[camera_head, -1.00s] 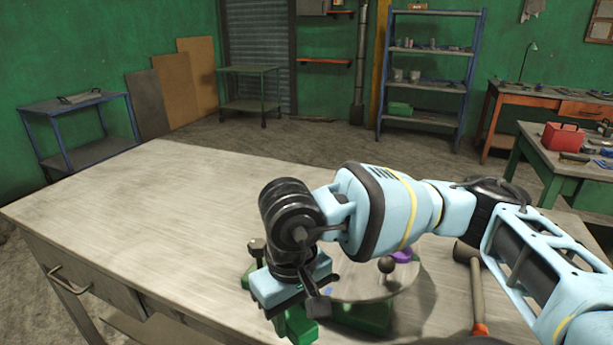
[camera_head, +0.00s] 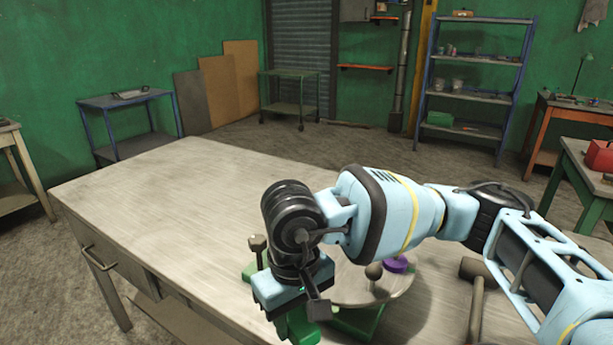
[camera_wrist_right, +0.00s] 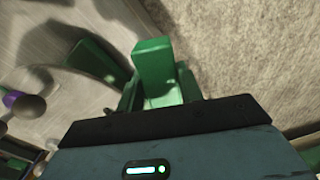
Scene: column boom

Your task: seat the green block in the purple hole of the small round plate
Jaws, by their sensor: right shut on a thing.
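My right gripper (camera_head: 296,316) points down at the near edge of the table, left of the small round plate (camera_head: 372,290). It is shut on the green block (camera_wrist_right: 152,65), which stands out between the jaws in the right wrist view. The purple part also shows at the left edge of the right wrist view (camera_wrist_right: 12,100). The block is apart from it. My left gripper is out of view.
A hammer (camera_head: 476,290) lies right of the plate. Green parts (camera_head: 357,320) show under and beside the plate, with another knob (camera_head: 258,244) on the left. The table's left half (camera_head: 170,200) is bare. Shelves and benches stand farther back.

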